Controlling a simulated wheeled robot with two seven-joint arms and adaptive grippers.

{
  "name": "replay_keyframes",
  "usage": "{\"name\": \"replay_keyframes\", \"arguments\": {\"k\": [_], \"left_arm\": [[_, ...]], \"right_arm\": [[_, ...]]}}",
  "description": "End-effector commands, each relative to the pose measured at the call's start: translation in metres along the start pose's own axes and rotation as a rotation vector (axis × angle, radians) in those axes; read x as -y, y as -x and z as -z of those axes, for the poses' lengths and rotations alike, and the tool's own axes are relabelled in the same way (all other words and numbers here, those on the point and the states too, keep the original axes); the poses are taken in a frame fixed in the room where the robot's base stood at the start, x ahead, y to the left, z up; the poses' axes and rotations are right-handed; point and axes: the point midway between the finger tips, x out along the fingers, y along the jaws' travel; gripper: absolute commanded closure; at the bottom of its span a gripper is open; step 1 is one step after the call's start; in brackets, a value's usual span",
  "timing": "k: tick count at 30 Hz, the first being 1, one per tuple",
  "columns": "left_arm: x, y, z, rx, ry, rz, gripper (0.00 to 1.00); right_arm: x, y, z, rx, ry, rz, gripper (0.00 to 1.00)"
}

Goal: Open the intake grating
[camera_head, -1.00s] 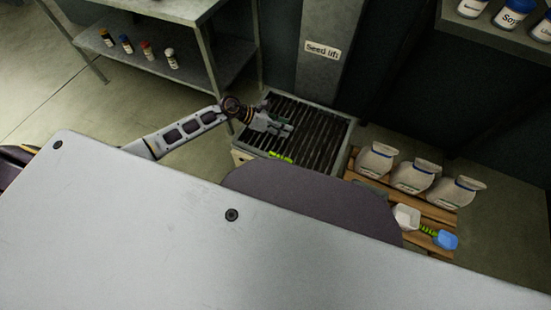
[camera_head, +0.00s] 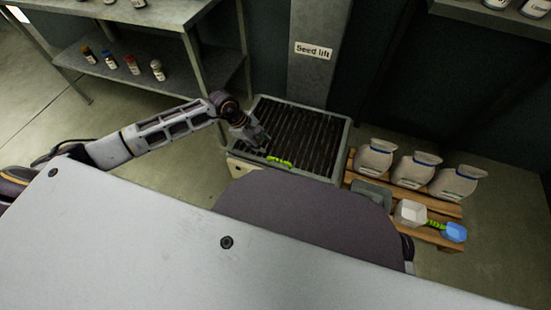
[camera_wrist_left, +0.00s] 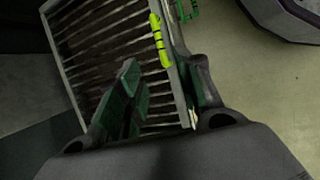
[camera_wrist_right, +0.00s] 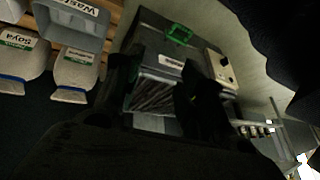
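The intake grating (camera_head: 305,130), dark parallel bars in a grey frame, lies flat on the intake below the "Seed lift" duct. Its yellow-green handle (camera_head: 279,161) is at the near edge. My left gripper (camera_head: 263,141) is over the grating's left part, close to the handle. In the left wrist view my left gripper (camera_wrist_left: 168,78) has its fingers apart, with the handle (camera_wrist_left: 161,40) beyond them and nothing held. My right gripper (camera_wrist_right: 158,85) shows dark in its wrist view, fingers apart and empty, with grating bars (camera_wrist_right: 154,93) seen between them.
A metal shelf (camera_head: 215,75) with bottles stands left. The intake's front has a green handle (camera_wrist_right: 180,33) and a knob panel (camera_wrist_right: 222,68).

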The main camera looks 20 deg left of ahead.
Motion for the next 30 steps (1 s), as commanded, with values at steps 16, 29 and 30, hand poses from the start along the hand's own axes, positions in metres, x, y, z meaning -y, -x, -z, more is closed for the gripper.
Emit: {"name": "replay_keyframes", "arguments": {"k": [16, 29, 30], "left_arm": [[0.001, -0.035, -0.001, 0.004, 0.003, 0.000, 0.65], [0.000, -0.090, 0.000, 0.003, 0.004, 0.000, 0.65], [0.000, -0.095, 0.000, 0.003, 0.003, 0.000, 0.65]], "right_arm": [[-0.001, -0.022, -0.010, -0.039, -0.018, 0.017, 0.60], [-0.002, -0.057, -0.026, -0.113, -0.058, 0.046, 0.60], [-0.002, -0.058, -0.026, -0.115, -0.057, 0.048, 0.60]]}}
